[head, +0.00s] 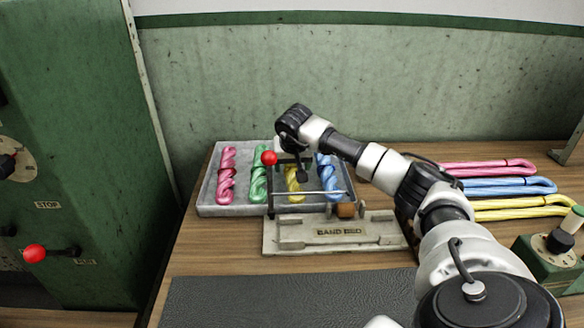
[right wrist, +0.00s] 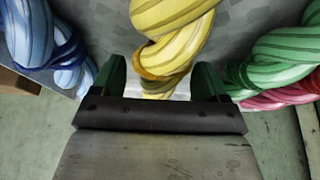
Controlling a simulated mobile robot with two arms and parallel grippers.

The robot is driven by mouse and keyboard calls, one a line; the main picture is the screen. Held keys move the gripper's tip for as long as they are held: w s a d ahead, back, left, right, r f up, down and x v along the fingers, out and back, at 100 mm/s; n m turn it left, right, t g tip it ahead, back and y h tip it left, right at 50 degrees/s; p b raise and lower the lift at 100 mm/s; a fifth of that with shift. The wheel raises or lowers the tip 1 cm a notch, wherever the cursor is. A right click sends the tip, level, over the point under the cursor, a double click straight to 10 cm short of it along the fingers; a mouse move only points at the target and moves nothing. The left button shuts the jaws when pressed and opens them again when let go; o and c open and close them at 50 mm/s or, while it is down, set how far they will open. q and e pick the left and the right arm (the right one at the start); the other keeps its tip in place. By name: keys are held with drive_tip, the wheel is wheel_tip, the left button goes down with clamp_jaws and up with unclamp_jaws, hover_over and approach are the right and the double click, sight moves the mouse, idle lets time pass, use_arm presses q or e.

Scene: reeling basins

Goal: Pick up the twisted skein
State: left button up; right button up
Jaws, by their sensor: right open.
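Several twisted skeins lie side by side in a grey tray (head: 207,200): pink (head: 227,177), green (head: 259,175), yellow (head: 294,185) and blue (head: 328,179). My right gripper (head: 302,178) is open over the yellow skein, with its arm reaching in from the right. In the right wrist view the two dark green fingers (right wrist: 162,82) stand on either side of the narrow lower end of the yellow skein (right wrist: 168,45). Whether they touch it I cannot tell. The blue skein (right wrist: 45,35) and green skein (right wrist: 275,55) lie to either side. My left gripper is not in view.
Looped pink, blue and yellow skeins (head: 505,187) lie at right, near a green control box (head: 550,262). A dark mat (head: 270,300) lies clear in front.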

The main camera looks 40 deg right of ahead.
drive_tip(key=shift+c, duration=0.3)
drive_tip(key=c, duration=1)
drive_tip(key=shift+o, duration=0.2)
drive_tip(key=shift+r, duration=0.1)
